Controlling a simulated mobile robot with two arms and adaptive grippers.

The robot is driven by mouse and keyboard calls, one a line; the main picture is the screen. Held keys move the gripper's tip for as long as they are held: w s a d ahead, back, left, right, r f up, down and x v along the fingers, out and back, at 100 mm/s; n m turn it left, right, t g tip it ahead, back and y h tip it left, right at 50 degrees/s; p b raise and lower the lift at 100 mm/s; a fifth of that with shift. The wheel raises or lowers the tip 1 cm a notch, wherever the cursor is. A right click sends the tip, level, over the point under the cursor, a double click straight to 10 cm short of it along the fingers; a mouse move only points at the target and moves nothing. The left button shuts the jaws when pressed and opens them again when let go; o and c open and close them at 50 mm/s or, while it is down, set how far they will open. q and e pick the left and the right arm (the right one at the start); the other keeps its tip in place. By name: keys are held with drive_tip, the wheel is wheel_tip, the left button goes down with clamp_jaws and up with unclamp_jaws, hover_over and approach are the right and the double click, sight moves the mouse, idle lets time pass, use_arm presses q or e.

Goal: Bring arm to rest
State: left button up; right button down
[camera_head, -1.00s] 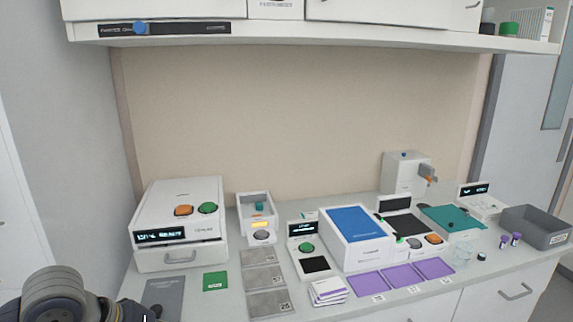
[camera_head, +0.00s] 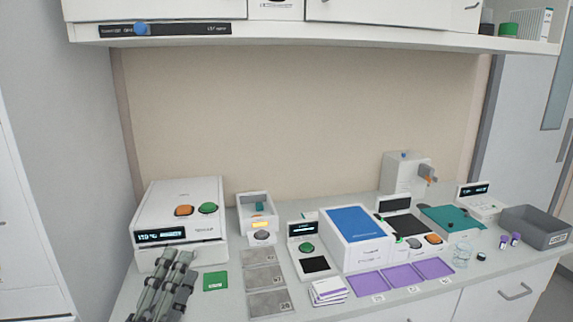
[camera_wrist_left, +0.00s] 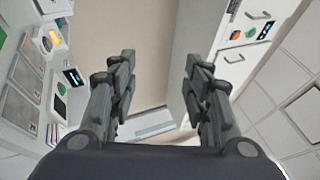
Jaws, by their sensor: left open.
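My left gripper (camera_head: 168,282) is at the lower left in the head view, in front of the white device with the orange and green buttons (camera_head: 180,222). Its dark fingers point up and cover part of that device's lower front and part of the counter. In the left wrist view the two fingers (camera_wrist_left: 155,95) stand apart, with nothing between them but the background wall and cabinet. The left gripper is open and empty. My right gripper is in neither view.
The white counter (camera_head: 225,307) carries a green pad (camera_head: 215,281), several grey plates, purple mats (camera_head: 403,276), a blue-topped box (camera_head: 357,224) and a grey bin (camera_head: 537,228). A cabinet (camera_head: 330,35) hangs above. The beige wall between is bare.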

use_arm(q)
drive_tip(key=s+a+f+n+g+y, duration=0.25)
drive_tip(key=f+n, duration=0.25)
drive_tip(key=f, duration=0.3)
drive_tip(key=s+a+f+n+g+y, duration=0.1)
drive_tip(key=s+a+f+n+g, duration=0.1)
drive_tip(key=f+n+g, duration=0.45)
drive_tip(key=s+a+f+n+g+y, duration=0.1)
drive_tip(key=s+a+f+n+y, duration=0.15)
drive_tip(key=f, duration=0.65)
drive_tip(key=s+d+f+n+g+h, duration=0.1)
drive_tip(key=s+d+f+n+g, duration=0.2)
drive_tip(key=s+f, duration=0.4)
drive_tip(key=s+d+f+n+g+h, duration=0.1)
drive_tip(key=s+d+f+n+g, duration=0.25)
drive_tip(key=s, duration=0.55)
wheel_tip(320, 180, down, 26)
drive_tip(key=s+a+g, duration=0.1)
drive_tip(key=a+g, duration=0.1)
drive_tip(key=g, duration=0.1)
drive_tip(key=s+a+f+g, duration=0.1)
drive_tip(key=s+a+f, duration=0.1)
drive_tip(key=s+f, duration=1.5)
drive_tip(key=shift+s+a+m, duration=0.3)
drive_tip(key=shift+a+m, duration=0.05)
drive_tip(key=shift+m, duration=0.1)
